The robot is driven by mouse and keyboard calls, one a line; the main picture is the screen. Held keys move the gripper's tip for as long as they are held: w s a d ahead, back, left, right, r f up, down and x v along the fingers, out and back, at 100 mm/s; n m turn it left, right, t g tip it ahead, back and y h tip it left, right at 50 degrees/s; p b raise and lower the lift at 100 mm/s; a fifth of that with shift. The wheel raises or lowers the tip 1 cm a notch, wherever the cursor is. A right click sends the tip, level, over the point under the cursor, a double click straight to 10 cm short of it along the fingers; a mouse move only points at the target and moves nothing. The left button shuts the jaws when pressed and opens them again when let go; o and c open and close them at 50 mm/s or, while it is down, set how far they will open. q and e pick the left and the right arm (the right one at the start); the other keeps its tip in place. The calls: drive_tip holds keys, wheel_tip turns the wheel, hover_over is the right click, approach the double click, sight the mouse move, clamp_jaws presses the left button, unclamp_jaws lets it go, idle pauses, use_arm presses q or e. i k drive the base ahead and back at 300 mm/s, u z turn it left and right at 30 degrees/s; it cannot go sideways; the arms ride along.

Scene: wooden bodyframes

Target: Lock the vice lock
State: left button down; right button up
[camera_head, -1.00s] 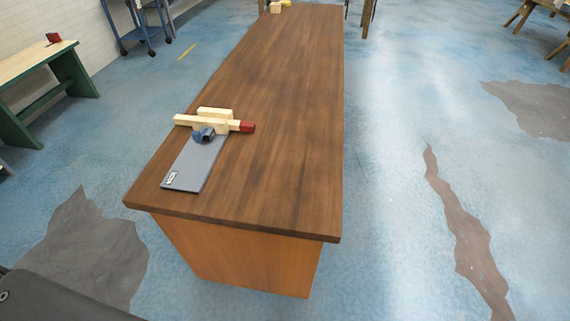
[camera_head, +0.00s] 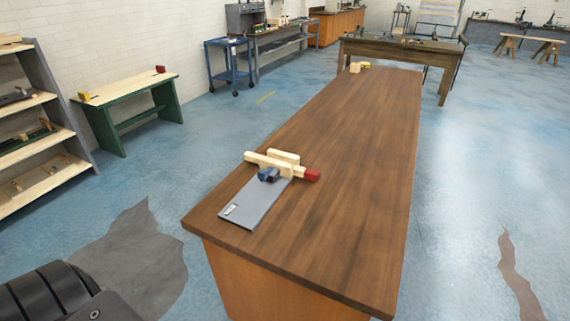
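The vice (camera_head: 269,175) is on the near left part of a long brown wooden table (camera_head: 350,170). It has a small dark blue part at the end of a flat grey plate (camera_head: 254,204). Pale wooden pieces (camera_head: 268,163) lie at the vice, one with a red end (camera_head: 312,175) pointing right. I cannot tell from here how the lock part is set. Neither gripper shows. A dark arm link of mine is at the bottom left, apart from the table.
Most of the brown tabletop right of the vice is bare. A small pale and yellow object (camera_head: 358,67) lies at its far end. A green bench (camera_head: 126,105), a shelf (camera_head: 38,125) and a blue cart (camera_head: 229,66) stand to the left. Blue floor is open around the table.

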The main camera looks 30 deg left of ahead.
sight(262, 175)
drive_tip(key=u, duration=1.65)
drive_tip(key=k, duration=0.55)
drive_tip(key=z, duration=1.55)
